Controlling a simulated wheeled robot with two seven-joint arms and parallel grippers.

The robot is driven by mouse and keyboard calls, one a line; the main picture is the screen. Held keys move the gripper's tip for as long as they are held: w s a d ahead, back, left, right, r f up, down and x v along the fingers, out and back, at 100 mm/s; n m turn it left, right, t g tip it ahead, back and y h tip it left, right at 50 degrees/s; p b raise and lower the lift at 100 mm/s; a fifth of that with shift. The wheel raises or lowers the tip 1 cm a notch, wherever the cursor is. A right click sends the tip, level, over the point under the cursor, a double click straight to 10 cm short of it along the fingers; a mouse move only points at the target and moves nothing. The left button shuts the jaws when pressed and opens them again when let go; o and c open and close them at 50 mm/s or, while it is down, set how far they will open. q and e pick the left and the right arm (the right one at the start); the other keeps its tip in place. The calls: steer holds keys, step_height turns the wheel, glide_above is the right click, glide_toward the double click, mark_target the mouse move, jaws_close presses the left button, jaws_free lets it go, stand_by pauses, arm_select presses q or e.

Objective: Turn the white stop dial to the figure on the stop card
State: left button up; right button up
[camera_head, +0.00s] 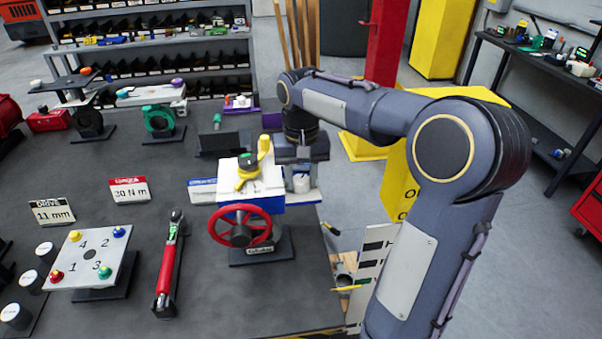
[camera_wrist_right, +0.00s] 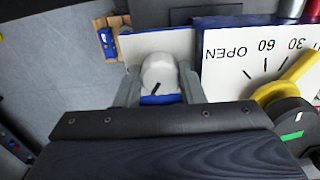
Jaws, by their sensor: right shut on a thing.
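The white stop dial (camera_wrist_right: 158,72) has a dark pointer line and sits on a white-topped blue block beside the valve's scale plate (camera_wrist_right: 235,72). In the head view the dial (camera_head: 301,183) shows under my right gripper (camera_head: 301,160). In the wrist view my right gripper (camera_wrist_right: 160,88) has its fingers on both sides of the dial, shut on it. The pointer line slants toward the lower left. My left gripper is not in view.
The valve's red handwheel (camera_head: 240,231) and yellow pointer (camera_head: 249,173) stand close to the dial.

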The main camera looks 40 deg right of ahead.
steer(key=shift+n+p, duration=0.4)
steer(key=shift+n, duration=1.8)
steer(key=o, duration=1)
